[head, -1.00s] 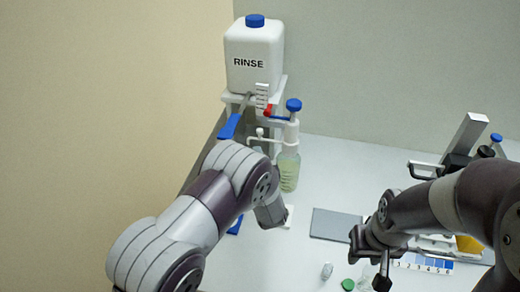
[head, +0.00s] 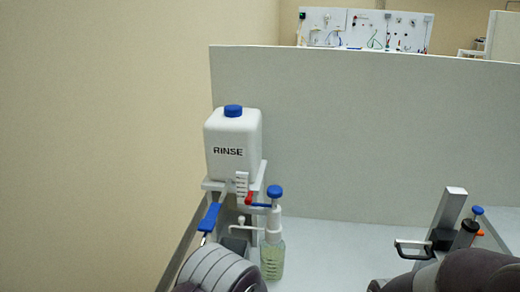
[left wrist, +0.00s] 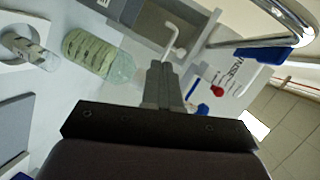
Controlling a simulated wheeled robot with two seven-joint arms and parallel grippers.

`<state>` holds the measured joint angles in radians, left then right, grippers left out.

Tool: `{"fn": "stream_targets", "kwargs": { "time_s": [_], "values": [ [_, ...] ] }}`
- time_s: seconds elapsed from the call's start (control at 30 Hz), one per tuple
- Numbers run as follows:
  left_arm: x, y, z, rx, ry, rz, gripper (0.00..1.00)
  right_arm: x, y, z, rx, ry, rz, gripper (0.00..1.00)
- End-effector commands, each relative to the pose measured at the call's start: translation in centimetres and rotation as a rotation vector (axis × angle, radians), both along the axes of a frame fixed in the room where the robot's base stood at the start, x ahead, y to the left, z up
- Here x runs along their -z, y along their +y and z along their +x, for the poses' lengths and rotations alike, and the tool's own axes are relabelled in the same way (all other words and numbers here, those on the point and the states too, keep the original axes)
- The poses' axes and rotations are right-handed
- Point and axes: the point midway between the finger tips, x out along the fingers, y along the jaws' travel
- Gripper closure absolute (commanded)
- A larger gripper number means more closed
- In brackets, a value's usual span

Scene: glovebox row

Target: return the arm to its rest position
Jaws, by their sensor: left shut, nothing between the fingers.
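My left arm (head: 222,268) shows at the bottom of the head view, in front of the rinse stand, and its gripper is hidden or below the picture edge there. In the left wrist view my left gripper (left wrist: 162,82) is shut and empty, with its fingers pressed together. It points toward the white spout (left wrist: 178,38) and the rinse container, beside the clear bottle of pale green liquid (left wrist: 98,54); no contact is visible. My right arm shows only as a dark link at the bottom right of the head view, with its gripper out of view.
A white RINSE container (head: 232,150) with a blue cap stands on a raised stand. A blue lever (head: 209,217) hangs at its left. The blue-topped dispenser bottle (head: 272,258) stands in front. A grey post device (head: 448,220) is at right. The bench between is clear, backed by a grey panel (head: 350,130).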

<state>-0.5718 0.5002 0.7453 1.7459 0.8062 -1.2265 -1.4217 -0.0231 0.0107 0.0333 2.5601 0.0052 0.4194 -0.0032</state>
Motion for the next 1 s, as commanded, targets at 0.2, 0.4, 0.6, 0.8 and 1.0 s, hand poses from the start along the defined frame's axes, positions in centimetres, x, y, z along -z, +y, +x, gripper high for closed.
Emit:
{"fn": "stream_targets", "kwargs": {
  "time_s": [0.2, 0.4, 0.6, 0.8, 1.0],
  "values": [
    [5.9, -1.5, -11.2, -0.235, 0.778, -0.753, 1.0, 0.0, 0.0, 0.0, 0.0, 0.0, 0.0, 0.61],
    [-1.0, 7.7, -22.6, -0.784, 1.07, -0.893, 1.0, 0.0, 0.0, 0.0, 0.0, 0.0, 0.0, 0.61],
    [-5.2, 12.2, -22.3, -0.839, 0.925, -0.986, 1.0, 0.0, 0.0, 0.0, 0.0, 0.0, 0.0, 0.61],
    [-5.1, 12.4, -22.3, -0.848, 0.923, -0.991, 1.0, 0.0, 0.0, 0.0, 0.0, 0.0, 0.0, 0.61],
    [-5.1, 12.4, -22.2, -0.847, 0.923, -0.991, 1.0, 0.0, 0.0, 0.0, 0.0, 0.0, 0.0, 0.61]
  ]
}}
